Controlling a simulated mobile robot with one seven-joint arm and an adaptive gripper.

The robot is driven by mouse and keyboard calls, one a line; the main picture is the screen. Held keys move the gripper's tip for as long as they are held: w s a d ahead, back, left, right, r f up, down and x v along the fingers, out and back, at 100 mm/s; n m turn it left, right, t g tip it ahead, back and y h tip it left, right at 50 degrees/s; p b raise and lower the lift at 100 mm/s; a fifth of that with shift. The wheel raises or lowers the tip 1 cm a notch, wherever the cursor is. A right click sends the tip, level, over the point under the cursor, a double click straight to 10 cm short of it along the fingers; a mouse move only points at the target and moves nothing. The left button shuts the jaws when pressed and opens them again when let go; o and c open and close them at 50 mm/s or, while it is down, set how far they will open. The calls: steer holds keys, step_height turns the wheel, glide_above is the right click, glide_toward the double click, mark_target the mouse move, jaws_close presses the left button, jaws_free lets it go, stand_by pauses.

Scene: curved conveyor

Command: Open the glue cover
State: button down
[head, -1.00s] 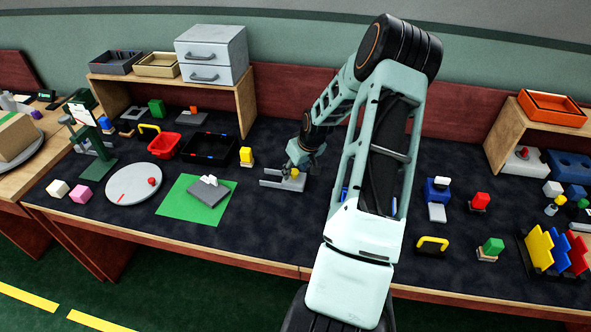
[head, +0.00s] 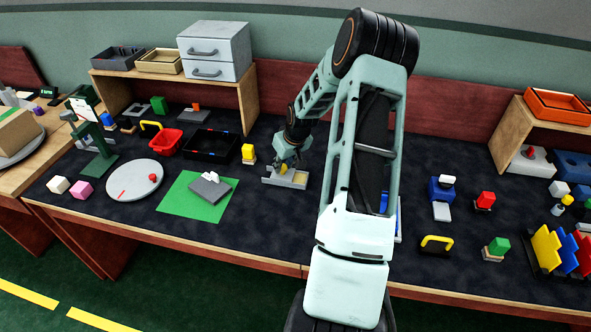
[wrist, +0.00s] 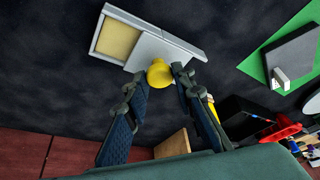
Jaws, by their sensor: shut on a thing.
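The glue box (head: 299,186) is a low grey tray on the dark table mat, near the middle of the head view. Its grey cover (wrist: 170,48) has a round yellow knob (wrist: 158,73) and sits shifted toward one end. My gripper (wrist: 163,82) is shut on the yellow knob, with a finger on each side. In the head view my gripper (head: 287,163) partly hides the cover.
A green mat (head: 175,202) with a grey block (head: 207,190) lies left of the glue box. A yellow block (head: 248,152) and a black tray (head: 212,146) stand behind on the left. The mat in front of the box is clear.

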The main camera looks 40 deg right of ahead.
steer(key=shift+w+a+b, duration=0.3)
steer(key=shift+w+a, duration=0.7)
steer(key=shift+w, duration=0.15)
steer(key=c, duration=1.6)
jaws_free()
steer(key=v, duration=1.2)
